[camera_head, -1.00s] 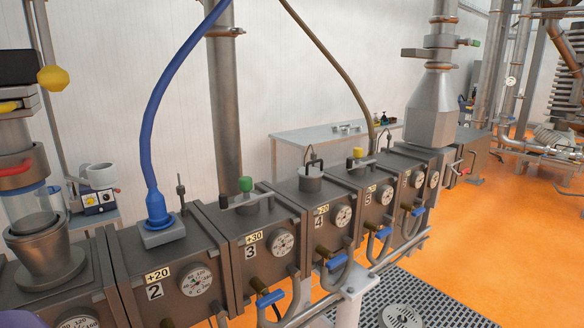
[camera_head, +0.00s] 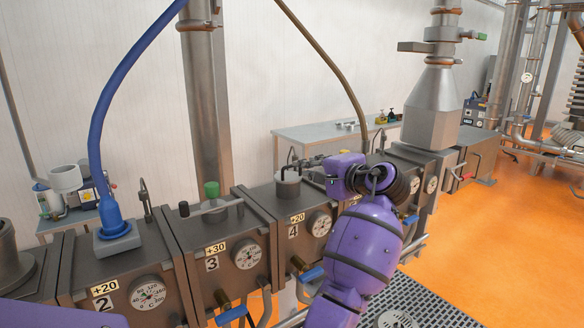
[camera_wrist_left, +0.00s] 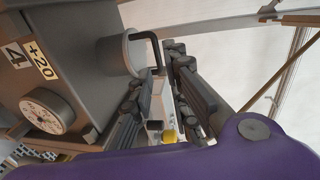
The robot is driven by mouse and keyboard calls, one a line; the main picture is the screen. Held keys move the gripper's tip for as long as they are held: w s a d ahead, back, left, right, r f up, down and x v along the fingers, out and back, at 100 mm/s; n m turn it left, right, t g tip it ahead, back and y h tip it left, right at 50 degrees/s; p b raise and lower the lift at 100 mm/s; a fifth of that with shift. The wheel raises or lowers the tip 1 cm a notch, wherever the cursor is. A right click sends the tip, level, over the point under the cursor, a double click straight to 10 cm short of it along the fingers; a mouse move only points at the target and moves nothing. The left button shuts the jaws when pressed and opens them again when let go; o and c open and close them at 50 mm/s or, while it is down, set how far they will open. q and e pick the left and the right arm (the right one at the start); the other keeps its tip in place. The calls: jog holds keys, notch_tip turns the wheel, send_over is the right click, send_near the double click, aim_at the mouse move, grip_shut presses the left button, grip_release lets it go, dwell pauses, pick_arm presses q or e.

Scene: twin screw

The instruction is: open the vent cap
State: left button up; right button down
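The vent cap appears to be the grey round cap with a dark bent handle (camera_head: 288,188) on top of block 4. In the left wrist view the cap (camera_wrist_left: 118,56) is at the upper middle, its black handle (camera_wrist_left: 150,38) bending down towards the fingertips. My left gripper (camera_head: 300,163) is at the handle from the right. In the left wrist view its two fingers (camera_wrist_left: 163,66) are apart, with the handle's end at or near the gap between the tips. I cannot tell whether they touch it. My right gripper is not in view.
Block 3 (camera_head: 225,240) carries a green knob (camera_head: 211,188) and a lever. Block 2 (camera_head: 135,275) carries the blue hose (camera_head: 100,150). In the left wrist view a yellow knob (camera_wrist_left: 170,135) shows beyond the fingers. A table (camera_head: 300,135) stands behind.

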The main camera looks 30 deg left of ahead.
pick_arm(q)
jog(key=x, duration=0.7)
jog(key=shift+a+f, duration=0.2)
jog(key=shift+a, duration=0.2)
grip_shut()
